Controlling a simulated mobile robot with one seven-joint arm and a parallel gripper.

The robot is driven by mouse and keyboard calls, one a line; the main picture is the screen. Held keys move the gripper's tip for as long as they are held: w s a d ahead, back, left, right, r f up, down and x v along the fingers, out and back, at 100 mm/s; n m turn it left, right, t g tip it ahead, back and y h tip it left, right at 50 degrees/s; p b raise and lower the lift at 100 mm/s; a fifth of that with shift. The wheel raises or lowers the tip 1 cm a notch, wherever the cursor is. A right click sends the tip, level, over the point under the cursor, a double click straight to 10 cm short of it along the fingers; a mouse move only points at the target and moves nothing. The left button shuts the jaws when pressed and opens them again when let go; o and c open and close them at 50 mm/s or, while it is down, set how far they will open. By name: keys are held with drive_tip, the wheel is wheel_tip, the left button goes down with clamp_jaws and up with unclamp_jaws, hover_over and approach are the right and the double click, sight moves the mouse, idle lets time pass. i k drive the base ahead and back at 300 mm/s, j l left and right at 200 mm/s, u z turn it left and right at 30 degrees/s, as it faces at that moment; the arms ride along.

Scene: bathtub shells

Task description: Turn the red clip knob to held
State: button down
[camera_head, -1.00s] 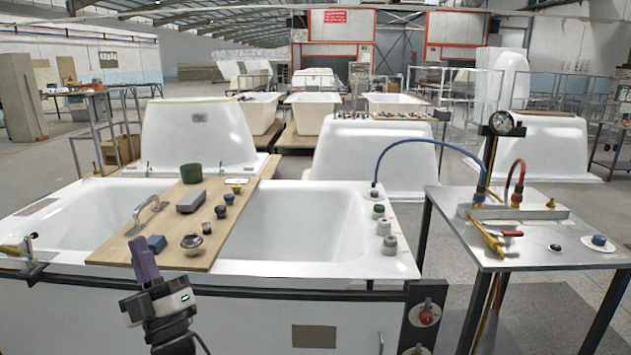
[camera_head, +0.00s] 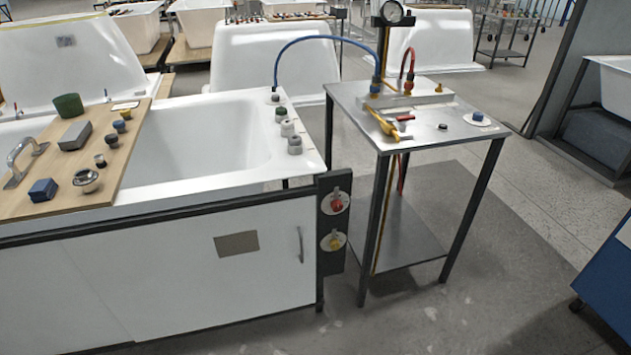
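The red clip knob (camera_head: 336,203) sits on a round pale plate at the top of a dark upright panel (camera_head: 328,262). The panel is fixed at the right front corner of the white tub bench. A yellow knob (camera_head: 334,242) sits on a similar plate just below the red one. Any position marks around the red knob are too small to read. My gripper is outside the current view, so its distance from the knob does not show.
A metal table (camera_head: 420,115) with a gauge, hoses and a yellow-handled tool stands right of the panel. A wooden board (camera_head: 120,175) with several small items spans the tub (camera_head: 200,150). A blue cabinet (camera_head: 608,285) is at the right edge. Floor in front of the table is clear.

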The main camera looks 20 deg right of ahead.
sight(337, 206)
drive_tip(key=z, duration=0.65)
drive_tip(key=i+j, duration=0.05)
drive_tip(key=j, duration=0.05)
